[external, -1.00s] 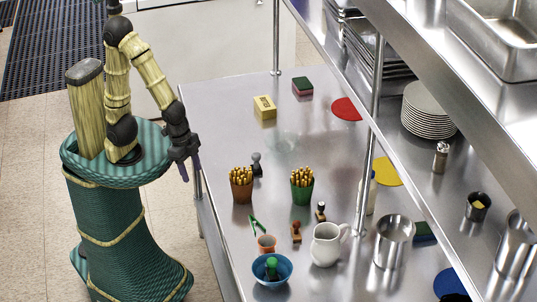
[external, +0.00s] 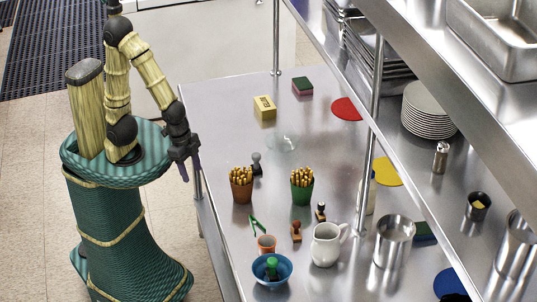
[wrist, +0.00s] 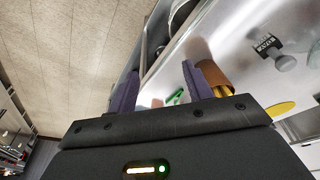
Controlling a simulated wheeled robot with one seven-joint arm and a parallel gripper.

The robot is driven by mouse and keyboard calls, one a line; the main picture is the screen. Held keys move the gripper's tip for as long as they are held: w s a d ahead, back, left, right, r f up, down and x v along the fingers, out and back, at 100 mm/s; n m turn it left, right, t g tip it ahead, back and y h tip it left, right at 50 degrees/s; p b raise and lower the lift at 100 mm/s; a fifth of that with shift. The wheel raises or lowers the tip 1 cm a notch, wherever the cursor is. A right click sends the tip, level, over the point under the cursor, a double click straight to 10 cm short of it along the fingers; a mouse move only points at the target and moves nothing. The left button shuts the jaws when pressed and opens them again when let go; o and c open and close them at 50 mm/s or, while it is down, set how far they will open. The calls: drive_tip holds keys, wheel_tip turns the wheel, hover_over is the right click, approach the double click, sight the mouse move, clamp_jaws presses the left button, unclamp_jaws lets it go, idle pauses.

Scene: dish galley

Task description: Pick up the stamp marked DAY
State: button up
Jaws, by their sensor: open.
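My gripper (external: 189,170) hangs open and empty beside the left edge of the steel table. Its two dark purple fingers (wrist: 160,88) show in the wrist view with nothing between them. A black stamp with a grey knob (external: 257,166) lies behind the brown cup; in the wrist view its dark plate (wrist: 267,46) carries white letters that I cannot read surely. Two brown stamps stand near the white jug, one in front (external: 296,232) and one behind (external: 320,212). A green-topped item (external: 272,266), perhaps a stamp, sits in the blue bowl (external: 284,279). No DAY mark is legible.
A brown cup (external: 241,193) and a green cup (external: 302,193) hold yellow sticks. A clear glass dish (external: 284,141), white jug (external: 325,248), yellow block (external: 264,108) and orange pot (external: 266,243) stand on the table. A shelf and post (external: 373,110) border the right side.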

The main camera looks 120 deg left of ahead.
drive_tip(key=shift+o, duration=0.3)
